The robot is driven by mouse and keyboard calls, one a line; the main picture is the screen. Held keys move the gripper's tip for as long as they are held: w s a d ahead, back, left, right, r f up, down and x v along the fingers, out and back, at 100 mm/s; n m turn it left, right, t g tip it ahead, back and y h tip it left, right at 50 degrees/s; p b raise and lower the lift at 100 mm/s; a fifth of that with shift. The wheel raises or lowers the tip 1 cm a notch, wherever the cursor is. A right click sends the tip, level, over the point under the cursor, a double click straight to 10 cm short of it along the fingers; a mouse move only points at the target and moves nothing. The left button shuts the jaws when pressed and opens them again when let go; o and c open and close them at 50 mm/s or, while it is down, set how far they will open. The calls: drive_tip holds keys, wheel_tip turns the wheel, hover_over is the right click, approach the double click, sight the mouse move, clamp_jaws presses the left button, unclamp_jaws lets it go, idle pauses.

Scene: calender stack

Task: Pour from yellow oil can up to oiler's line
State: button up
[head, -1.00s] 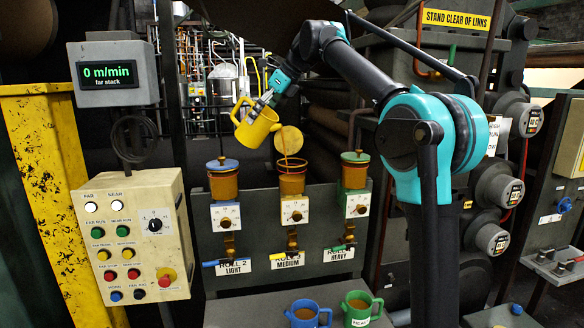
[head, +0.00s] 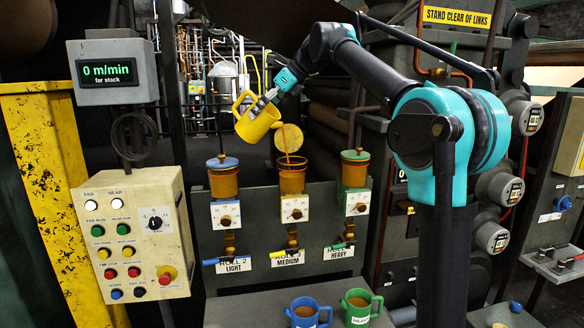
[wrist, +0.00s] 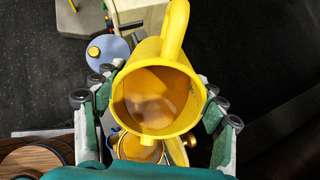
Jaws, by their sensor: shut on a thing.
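My gripper (head: 270,98) is shut on the yellow oil can (head: 257,122) and holds it tilted above the middle oiler. In the wrist view the can (wrist: 160,62) is between my fingers, with amber oil inside. A thin oil stream (head: 287,149) falls from the can's right side into the middle oiler (head: 292,182), above the MEDIUM sign. Its yellow lid (head: 288,138) stands open behind the stream. The oiler's glass looks amber almost to its rim; I cannot make out its line. In the wrist view the oiler (wrist: 138,150) is partly hidden below the can.
A blue-lidded oiler (head: 223,178) stands left and a green-lidded oiler (head: 355,170) right, both closed. A blue mug (head: 306,314) and a green mug (head: 358,308) stand on the shelf below. A control box (head: 133,235) is at the left.

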drive_tip(key=shift+d+r, duration=0.1)
drive_tip(key=shift+d, duration=0.05)
drive_tip(key=shift+s+d+f+y+p, duration=0.1)
drive_tip(key=shift+d+f+y+p, duration=0.25)
drive_tip(key=shift+y+p, duration=0.6)
idle(1.1)
drive_tip(key=shift+d+r+t+y+p, duration=0.1)
drive_tip(key=shift+r+t+y+p, duration=0.1)
drive_tip(key=shift+t+y+p, duration=0.15)
idle(0.5)
drive_tip(key=a+h, duration=0.1)
drive_tip(key=h, duration=0.1)
drive_tip(key=shift+a+h, duration=0.3)
drive_tip(key=shift+w+a+f+g+h, duration=0.3)
drive_tip(key=shift+a+f+g+h, duration=0.3)
drive_tip(key=shift+h, duration=0.3)
drive_tip(key=shift+d+f, duration=0.15)
